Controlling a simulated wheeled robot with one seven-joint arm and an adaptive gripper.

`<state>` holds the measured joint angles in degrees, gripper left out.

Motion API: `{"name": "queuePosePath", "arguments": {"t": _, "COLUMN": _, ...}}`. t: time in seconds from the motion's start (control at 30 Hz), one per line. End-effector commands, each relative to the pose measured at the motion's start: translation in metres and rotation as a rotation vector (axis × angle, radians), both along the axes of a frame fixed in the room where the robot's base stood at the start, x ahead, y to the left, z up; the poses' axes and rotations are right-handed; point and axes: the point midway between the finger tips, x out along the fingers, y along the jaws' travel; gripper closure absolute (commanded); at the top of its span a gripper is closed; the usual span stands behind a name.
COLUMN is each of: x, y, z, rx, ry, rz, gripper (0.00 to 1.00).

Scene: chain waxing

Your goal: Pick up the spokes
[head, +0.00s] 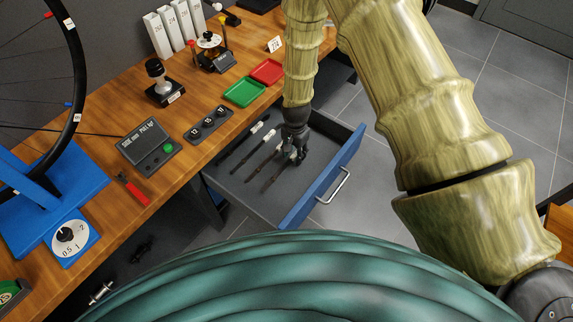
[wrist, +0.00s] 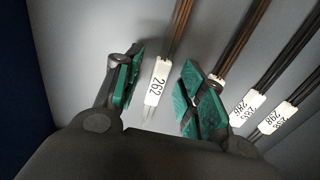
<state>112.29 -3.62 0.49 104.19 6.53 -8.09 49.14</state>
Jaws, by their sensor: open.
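Several thin dark bundles of spokes (head: 240,145) with white tags lie side by side in the open drawer (head: 225,185). My gripper (head: 295,158) is down over the drawer, at the right end of the bundles, and hides part of them. In the wrist view my gripper (wrist: 160,68) is open, with green pads. The bundle tagged 262 (wrist: 157,82) shows between the two fingers, with a gap on both sides. A second bundle (wrist: 232,45) passes by the right finger, which partly hides its tag. Bundles tagged 286 (wrist: 246,106) and seemingly 298 (wrist: 276,118) lie further right.
The drawer's blue front (head: 325,178) with its handle stands right of my gripper. The wooden bench (head: 190,150) is on the left, with green (head: 245,92) and red (head: 267,71) trays near its edge. A wheel (head: 75,100) stands at far left.

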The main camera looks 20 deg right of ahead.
Motion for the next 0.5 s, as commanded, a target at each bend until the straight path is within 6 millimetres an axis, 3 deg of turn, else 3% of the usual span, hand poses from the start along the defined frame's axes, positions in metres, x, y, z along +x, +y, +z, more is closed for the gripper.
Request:
{"name": "queuePosePath", "arguments": {"t": 0.07, "x": -0.0001, "y": 0.0000, "z": 0.0001, "rx": 0.000, "ry": 0.000, "rz": 0.000, "gripper": 0.63}}
{"name": "queuePosePath", "arguments": {"t": 0.27, "x": -0.0002, "y": 0.0001, "z": 0.0001, "rx": 0.000, "ry": 0.000, "rz": 0.000, "gripper": 1.00}}
{"name": "queuePosePath", "arguments": {"t": 0.5, "x": -0.0001, "y": 0.0001, "z": 0.0003, "rx": 0.000, "ry": 0.000, "rz": 0.000, "gripper": 1.00}}
